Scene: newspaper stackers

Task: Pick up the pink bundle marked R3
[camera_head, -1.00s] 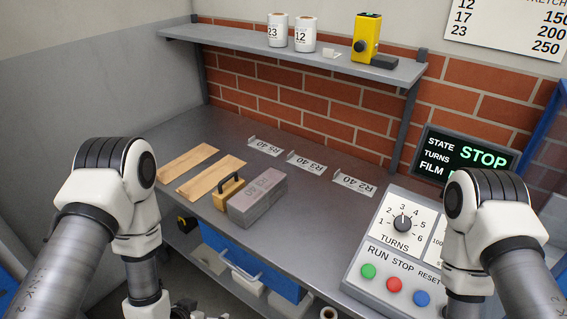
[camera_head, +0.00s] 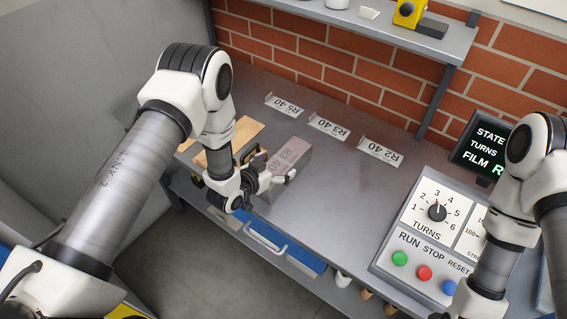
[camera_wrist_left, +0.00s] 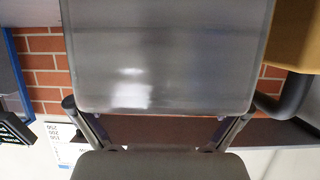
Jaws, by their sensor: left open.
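The pink bundle (camera_head: 291,153), a greyish-pink block marked R3 40 on top, lies on the steel bench. My left gripper (camera_head: 272,170) is open at the bundle's near end and hides part of it. In the left wrist view a large smooth grey face, apparently the bundle (camera_wrist_left: 165,55), fills the middle between the open fingers. I cannot tell whether a finger touches it. My right arm comes in at the right, but its gripper is out of the picture.
Wooden boards (camera_head: 238,138) lie left of the bundle, and a tan block (camera_wrist_left: 293,38) is close beside it in the left wrist view. Label stands (camera_head: 329,127) line the bench's back. A control panel (camera_head: 428,235) stands at right. Bench between bundle and panel is clear.

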